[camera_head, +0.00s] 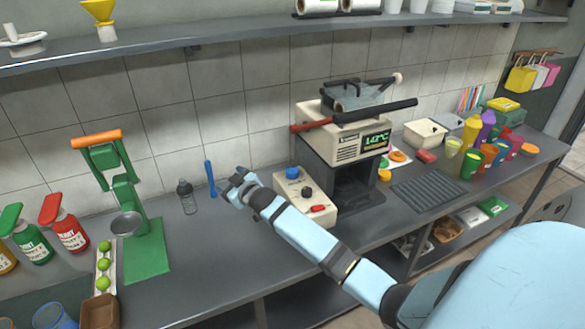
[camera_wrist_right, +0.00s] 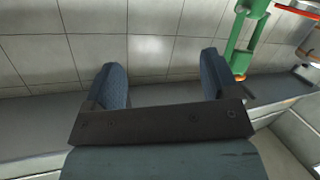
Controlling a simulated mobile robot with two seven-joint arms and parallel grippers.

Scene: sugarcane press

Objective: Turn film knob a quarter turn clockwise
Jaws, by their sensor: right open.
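A pale control box (camera_head: 318,208) stands on the counter beside the sealing machine (camera_head: 345,140). It carries a blue knob (camera_head: 292,172), a black knob (camera_head: 307,191) and a red button (camera_head: 318,208). I cannot tell from the pictures which knob is the film knob. My right arm reaches in from the lower right and passes in front of the box. My right gripper (camera_head: 238,186) is left of the box, apart from both knobs. In the wrist view the right gripper (camera_wrist_right: 161,80) is open and empty, facing the tiled wall. My left gripper is not in view.
A small bottle (camera_head: 187,197) and a blue stick-like tool (camera_head: 210,178) stand just left of my right gripper. A green press (camera_head: 122,190) with an orange handle is farther left. A dark ribbed mat (camera_head: 428,190) and several colored cups lie to the right. A shelf (camera_head: 200,37) runs above.

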